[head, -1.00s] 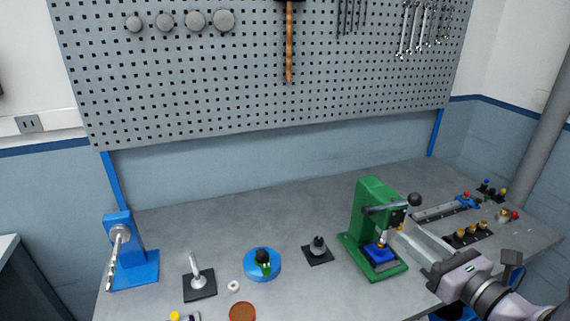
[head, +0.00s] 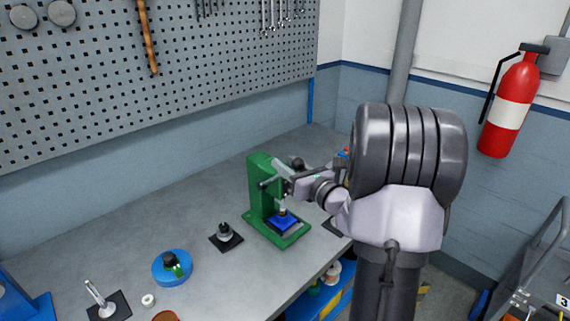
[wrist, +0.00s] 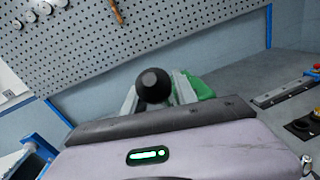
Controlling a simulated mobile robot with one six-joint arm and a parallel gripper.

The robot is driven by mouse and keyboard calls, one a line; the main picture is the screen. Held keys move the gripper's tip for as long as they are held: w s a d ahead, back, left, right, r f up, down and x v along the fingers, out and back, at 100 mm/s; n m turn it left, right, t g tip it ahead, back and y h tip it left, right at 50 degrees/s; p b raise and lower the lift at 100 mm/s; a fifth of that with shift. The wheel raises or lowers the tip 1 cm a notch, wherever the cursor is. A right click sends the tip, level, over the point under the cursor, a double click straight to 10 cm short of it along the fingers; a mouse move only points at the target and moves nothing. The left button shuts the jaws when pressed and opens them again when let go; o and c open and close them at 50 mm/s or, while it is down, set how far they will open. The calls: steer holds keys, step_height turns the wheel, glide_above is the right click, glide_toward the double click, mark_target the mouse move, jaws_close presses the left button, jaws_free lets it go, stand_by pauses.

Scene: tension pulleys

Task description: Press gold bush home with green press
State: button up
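The green press (head: 259,195) stands upright on the bench. Its lever ends in a black ball knob (head: 298,163), raised beside the press head. A blue block (head: 283,222) sits on the press base, with a small pale piece under the ram; I cannot tell whether that is the gold bush. My gripper (head: 284,170) is at the lever, in front of the press head. In the wrist view the black knob (wrist: 153,85) lies between my two grey fingers, and part of the green press (wrist: 200,86) shows behind. Whether the fingers press on the knob is unclear.
A black post stand (head: 225,236), a blue round fixture (head: 172,267) and a metal-pin stand (head: 100,303) stand left of the press. A rack with gold parts (wrist: 303,125) is at the right. A pegboard (head: 200,60) hangs behind.

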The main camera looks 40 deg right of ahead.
steer(key=shift+w, duration=0.4)
jaws_close()
steer(key=shift+r, duration=0.1)
stand_by(1.1)
